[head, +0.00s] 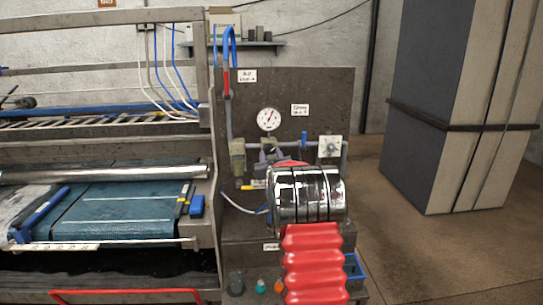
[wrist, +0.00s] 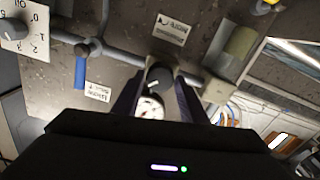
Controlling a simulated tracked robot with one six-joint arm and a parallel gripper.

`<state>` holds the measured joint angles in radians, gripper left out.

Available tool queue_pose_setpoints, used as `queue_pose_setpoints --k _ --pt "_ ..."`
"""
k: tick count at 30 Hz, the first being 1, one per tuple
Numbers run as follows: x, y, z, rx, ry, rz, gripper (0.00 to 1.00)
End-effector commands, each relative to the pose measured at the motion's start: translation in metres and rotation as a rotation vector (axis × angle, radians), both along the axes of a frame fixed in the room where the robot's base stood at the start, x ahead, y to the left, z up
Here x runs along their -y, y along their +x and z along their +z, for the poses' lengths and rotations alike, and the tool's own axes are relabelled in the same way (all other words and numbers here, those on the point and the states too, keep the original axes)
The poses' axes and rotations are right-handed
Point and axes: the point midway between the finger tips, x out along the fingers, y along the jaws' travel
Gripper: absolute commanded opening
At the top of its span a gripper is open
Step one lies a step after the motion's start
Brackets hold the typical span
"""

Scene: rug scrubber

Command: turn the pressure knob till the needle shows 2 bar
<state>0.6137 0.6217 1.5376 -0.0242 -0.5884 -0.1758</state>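The round white pressure gauge (head: 269,119) sits on the dark panel. Its needle leans up and to the right, but its figures are too small to read. The black knob (head: 268,146) is just below it. In the wrist view, the knob (wrist: 159,76) shows a pale mark and lies between the fingertips of my gripper (wrist: 160,84). The fingers stand apart on either side of it, and I cannot tell whether they touch it. The gauge (wrist: 150,106) shows below the knob there, partly hidden. In the head view, my chrome wrist hides most of the gripper.
A blue valve lever (head: 304,138) and a white numbered dial (head: 330,146) are right of the knob. A greenish cylinder (head: 237,158) is left of it, along the pipe. The roller machine (head: 120,210) fills the left. A strapped tall block (head: 455,110) stands right, with bare floor before it.

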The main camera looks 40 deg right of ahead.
Motion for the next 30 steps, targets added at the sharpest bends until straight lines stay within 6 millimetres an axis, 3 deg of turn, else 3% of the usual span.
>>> queue_pose_setpoints --k 11,22,30 --pt "0.0056 -0.0002 -0.0002 0.0 0.0 -0.001 0.13" --pt "0.0009 -0.0009 -0.0001 -0.026 -0.037 -0.002 0.13" --pt "0.0008 -0.0006 -0.0004 -0.107 -0.156 -0.001 0.13"
